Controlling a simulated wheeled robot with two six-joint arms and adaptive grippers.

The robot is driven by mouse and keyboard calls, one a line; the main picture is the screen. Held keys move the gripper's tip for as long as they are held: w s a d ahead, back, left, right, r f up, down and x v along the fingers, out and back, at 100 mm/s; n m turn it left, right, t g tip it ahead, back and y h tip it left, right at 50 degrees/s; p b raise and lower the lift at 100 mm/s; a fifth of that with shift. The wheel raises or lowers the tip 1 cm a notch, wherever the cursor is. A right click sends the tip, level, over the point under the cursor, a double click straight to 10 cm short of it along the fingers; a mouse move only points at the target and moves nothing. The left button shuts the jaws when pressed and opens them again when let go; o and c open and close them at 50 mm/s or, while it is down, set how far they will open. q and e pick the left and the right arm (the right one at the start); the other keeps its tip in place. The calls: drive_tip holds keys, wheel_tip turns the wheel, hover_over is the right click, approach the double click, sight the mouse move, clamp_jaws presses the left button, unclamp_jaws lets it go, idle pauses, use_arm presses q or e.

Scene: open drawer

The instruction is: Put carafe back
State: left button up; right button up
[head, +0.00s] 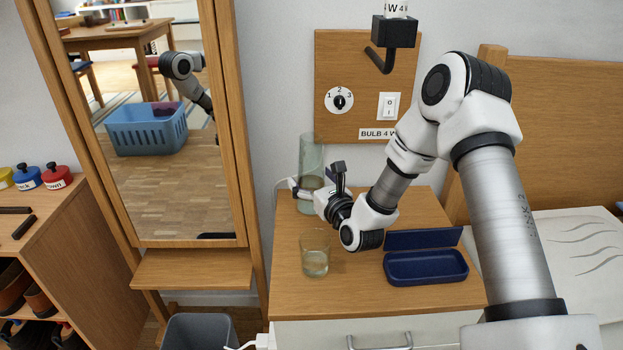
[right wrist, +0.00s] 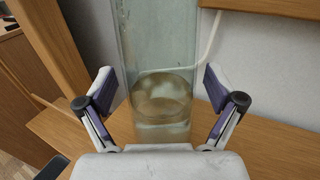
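The carafe (head: 312,155) is a tall clear glass cylinder with some liquid in its lower part. It stands upright at the back left of the wooden bedside cabinet top (head: 350,290). My right gripper (head: 303,188) is low at the carafe. In the right wrist view its two fingers (right wrist: 160,92) are spread on either side of the carafe (right wrist: 158,50), with a visible gap at each side. The right gripper's body partly hides the carafe's lower part in the head view.
A drinking glass (head: 315,262) with a little liquid stands in front of the carafe. An open dark blue case (head: 426,268) lies to its right. A mirror (head: 165,185) stands left, above a grey bin (head: 200,333). A switch panel (head: 360,110) is behind.

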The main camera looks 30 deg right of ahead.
drive_tip(key=shift+r, duration=0.15)
drive_tip(key=shift+s, duration=0.3)
drive_tip(key=s, duration=0.3)
drive_tip(key=s+a+p, duration=0.1)
drive_tip(key=s, duration=0.3)
drive_tip(key=s+p, duration=0.1)
drive_tip(key=s, duration=0.3)
drive_tip(key=shift+s+a, duration=0.2)
drive_tip(key=shift+r+p, duration=0.1)
drive_tip(key=shift+p, duration=0.2)
